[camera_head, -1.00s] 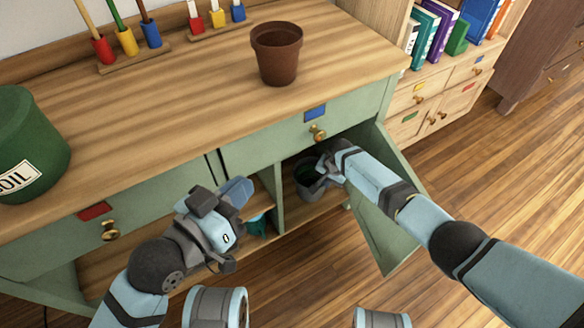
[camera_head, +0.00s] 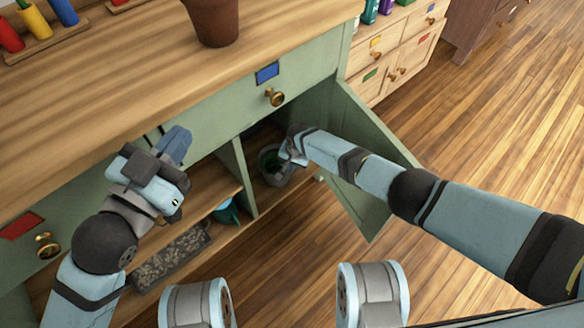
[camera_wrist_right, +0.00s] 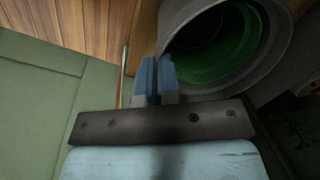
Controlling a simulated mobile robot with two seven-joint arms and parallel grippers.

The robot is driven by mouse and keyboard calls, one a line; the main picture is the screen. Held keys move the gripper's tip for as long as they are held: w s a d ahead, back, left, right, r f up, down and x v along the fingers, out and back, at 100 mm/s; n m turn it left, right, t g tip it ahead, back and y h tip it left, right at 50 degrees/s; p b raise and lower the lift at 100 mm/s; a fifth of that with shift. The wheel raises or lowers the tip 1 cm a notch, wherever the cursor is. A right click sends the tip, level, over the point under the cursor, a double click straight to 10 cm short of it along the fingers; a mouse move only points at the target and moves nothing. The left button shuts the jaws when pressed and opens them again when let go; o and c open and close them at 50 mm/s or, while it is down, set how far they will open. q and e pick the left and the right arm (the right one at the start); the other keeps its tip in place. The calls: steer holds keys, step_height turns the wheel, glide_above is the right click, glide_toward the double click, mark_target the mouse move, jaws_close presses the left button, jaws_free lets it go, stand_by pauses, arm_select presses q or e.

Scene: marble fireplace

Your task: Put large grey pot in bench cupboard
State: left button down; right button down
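The large grey pot (camera_head: 268,171), green inside, sits inside the open right compartment of the green bench cupboard (camera_head: 238,180). It also shows close up in the right wrist view (camera_wrist_right: 272,62), its opening facing the camera. My right gripper (camera_head: 291,153) reaches into the compartment at the pot's rim. In the right wrist view its blue fingers (camera_wrist_right: 156,78) are close together, with the rim's near edge seemingly between them. The contact is partly hidden by the fingers. My left gripper (camera_head: 176,144) is in front of the bench, away from the pot; its finger gap is not clear.
The cupboard door (camera_head: 365,170) stands open to the right, beside my right arm. A divider and shelf lie left of the pot, with a teal container (camera_head: 228,212) and a grey tray (camera_head: 172,258). A brown pot (camera_head: 215,20) stands on the benchtop.

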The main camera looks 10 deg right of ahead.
steer(key=shift+r, duration=0.15)
steer(key=c, duration=1.7)
jaws_free()
steer(key=shift+c, duration=0.2)
steer(key=o, duration=0.4)
arm_select(q)
steer(key=shift+r, duration=0.1)
